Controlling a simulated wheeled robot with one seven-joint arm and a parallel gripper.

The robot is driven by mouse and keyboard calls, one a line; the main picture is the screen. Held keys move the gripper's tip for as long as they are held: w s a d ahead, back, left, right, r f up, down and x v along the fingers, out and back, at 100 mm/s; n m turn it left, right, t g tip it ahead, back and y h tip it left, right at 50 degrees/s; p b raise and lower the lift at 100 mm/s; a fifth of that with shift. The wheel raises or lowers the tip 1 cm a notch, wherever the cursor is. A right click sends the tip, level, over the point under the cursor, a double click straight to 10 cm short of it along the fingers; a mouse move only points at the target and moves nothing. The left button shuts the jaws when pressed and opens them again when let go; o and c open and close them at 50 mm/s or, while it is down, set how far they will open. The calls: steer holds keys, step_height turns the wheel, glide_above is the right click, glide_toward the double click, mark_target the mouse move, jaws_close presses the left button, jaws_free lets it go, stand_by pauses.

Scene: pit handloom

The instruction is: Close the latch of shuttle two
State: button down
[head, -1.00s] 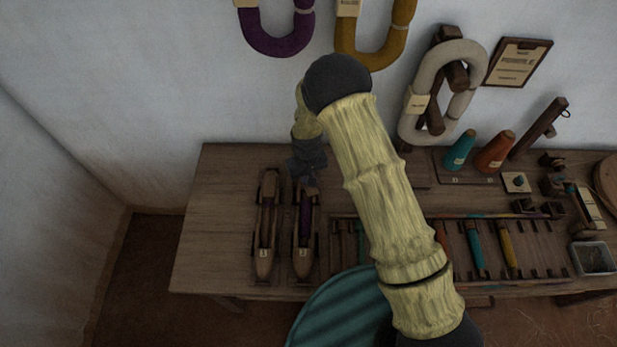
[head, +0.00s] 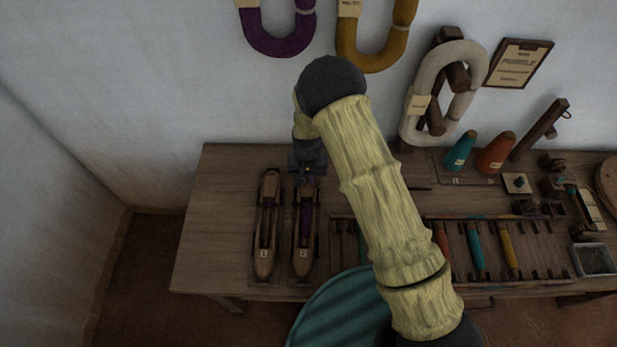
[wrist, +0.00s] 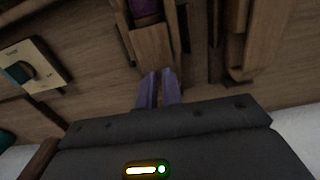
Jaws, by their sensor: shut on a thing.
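Shuttle two (head: 304,262) is a long wooden boat shape with a purple bobbin (head: 306,218) inside, lying on the table as the right one of a pair. My gripper (head: 308,176) is at its far end, the end nearer the wall. In the wrist view the two fingers (wrist: 158,88) are close together at the end of the wooden latch block (wrist: 152,46), shut on it. The contact is partly hidden by the fingers. The purple bobbin shows beyond the block. I cannot tell whether the latch is fully down.
Shuttle one (head: 264,260) lies close beside on the left. A rack with coloured bobbins (head: 475,250) is to the right. Teal and orange cones (head: 495,153) stand at the back. A small card (wrist: 35,68) shows in the wrist view. The table's left end is bare.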

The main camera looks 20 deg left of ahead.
steer(key=c, duration=1.8)
jaws_free()
steer(key=shift+r, duration=0.1)
step_height(320, 180, up, 17)
steer(key=shift+r, duration=0.15)
